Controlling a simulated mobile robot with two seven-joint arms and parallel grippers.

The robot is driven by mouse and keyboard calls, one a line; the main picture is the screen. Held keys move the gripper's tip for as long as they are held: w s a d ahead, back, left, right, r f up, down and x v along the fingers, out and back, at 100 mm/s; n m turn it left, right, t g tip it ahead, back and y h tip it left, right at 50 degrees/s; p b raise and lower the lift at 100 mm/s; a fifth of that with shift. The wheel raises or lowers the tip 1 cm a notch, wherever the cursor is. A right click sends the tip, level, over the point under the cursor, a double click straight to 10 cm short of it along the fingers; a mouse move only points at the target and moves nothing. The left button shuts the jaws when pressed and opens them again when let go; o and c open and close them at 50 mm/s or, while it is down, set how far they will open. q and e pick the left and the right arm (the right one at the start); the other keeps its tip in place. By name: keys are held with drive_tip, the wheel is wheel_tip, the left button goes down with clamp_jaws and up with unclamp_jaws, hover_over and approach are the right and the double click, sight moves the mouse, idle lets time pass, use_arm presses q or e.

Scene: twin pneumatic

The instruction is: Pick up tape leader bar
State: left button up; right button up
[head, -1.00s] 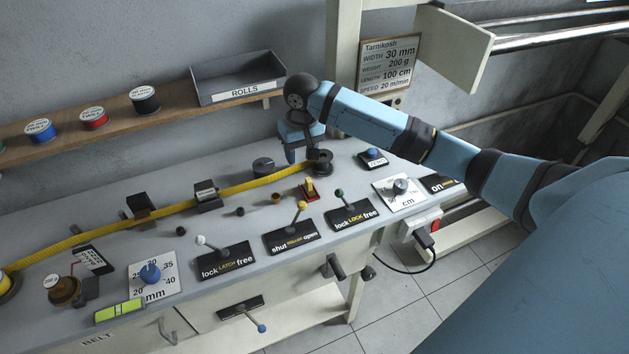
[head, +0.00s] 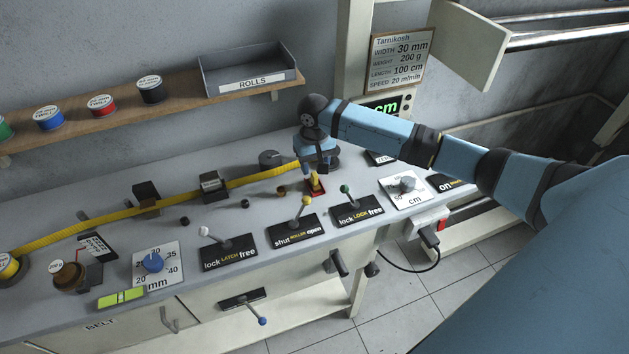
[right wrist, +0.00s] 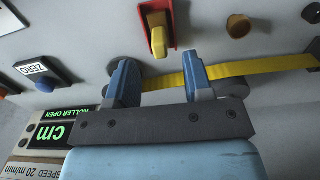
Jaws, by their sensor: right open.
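The yellow tape (head: 110,215) runs along the bench top from a reel at far left to the dark spool (head: 331,161) at right. My right gripper (head: 309,170) is low over the tape's right end, beside the spool and partly covering it. In the right wrist view the right gripper (right wrist: 158,60) is open, with the yellow tape (right wrist: 165,82) crossing behind and between its two blue fingers. A dark round part shows behind the left-hand finger. I cannot pick out a separate leader bar; the fingers may hide it. My left gripper is not in view.
A red-and-yellow switch (head: 315,183) stands close in front of the gripper. Labelled levers, such as the green-knobbed one (head: 345,189), line the bench front. A grey roller (head: 271,158) stands behind the tape. A ROLLS tray (head: 250,85) sits on the shelf behind.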

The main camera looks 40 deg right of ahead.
sight(315, 174)
wheel_tip(315, 174, down, 4)
drive_tip(key=shift+f, duration=0.1)
clamp_jaws()
idle(0.4)
